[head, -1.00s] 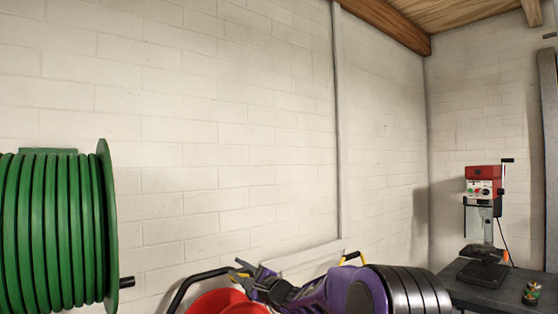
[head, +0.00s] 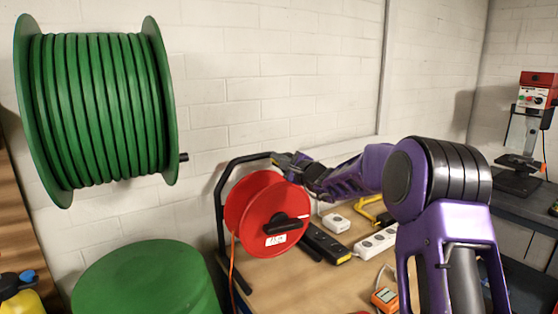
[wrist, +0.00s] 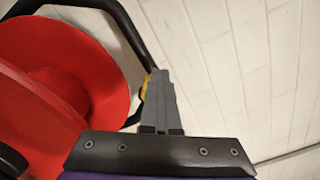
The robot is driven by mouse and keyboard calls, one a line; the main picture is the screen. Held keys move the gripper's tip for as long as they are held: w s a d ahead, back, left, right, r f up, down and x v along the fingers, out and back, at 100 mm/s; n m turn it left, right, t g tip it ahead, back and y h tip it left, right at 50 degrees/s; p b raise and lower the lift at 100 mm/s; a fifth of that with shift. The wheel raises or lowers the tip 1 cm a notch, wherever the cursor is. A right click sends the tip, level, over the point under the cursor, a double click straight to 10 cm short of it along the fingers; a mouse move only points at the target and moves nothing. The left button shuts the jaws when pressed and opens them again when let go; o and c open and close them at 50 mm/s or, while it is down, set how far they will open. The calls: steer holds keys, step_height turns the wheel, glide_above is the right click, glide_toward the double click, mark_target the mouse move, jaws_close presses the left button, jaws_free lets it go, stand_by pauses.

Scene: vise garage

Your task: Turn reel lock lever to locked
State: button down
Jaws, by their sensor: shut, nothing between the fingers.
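A red cable reel (head: 262,195) hangs in a black tubular stand (head: 221,215) on the wooden bench. A black lever (head: 285,224) lies roughly level across the reel's face, above a white label; I cannot read its lock state. My gripper (head: 281,158) is at the stand's top bar, above and right of the reel, apart from the black lever. In the wrist view my gripper (wrist: 158,78) is shut and empty, beside the black tube and right of the red reel (wrist: 95,65). A small yellow piece shows beside the fingertips; I cannot tell what it is.
A large green hose reel (head: 100,110) is on the wall at left, above a green round container (head: 145,280). White sockets (head: 375,243), a black power strip (head: 325,243) and an orange device (head: 385,298) crowd the bench. A drill press (head: 530,130) stands far right.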

steer(key=shift+w+d+f+h, duration=0.3)
steer(key=shift+d+f+h, duration=0.1)
steer(key=shift+d+f, duration=0.2)
steer(key=c, duration=0.7)
jaws_free()
steer(key=shift+f, duration=0.25)
steer(key=shift+a+f, duration=0.15)
steer(key=shift+r+b+v, duration=0.25)
steer(key=shift+b+v, duration=1.35)
steer(key=shift+v, duration=1.55)
steer(key=shift+r+b+v, duration=0.25)
steer(key=shift+b+v, duration=1.35)
steer(key=shift+v, duration=1.6)
steer(key=shift+r+b+v, duration=0.25)
steer(key=shift+b+v, duration=1.35)
steer(key=shift+v, duration=1.55)
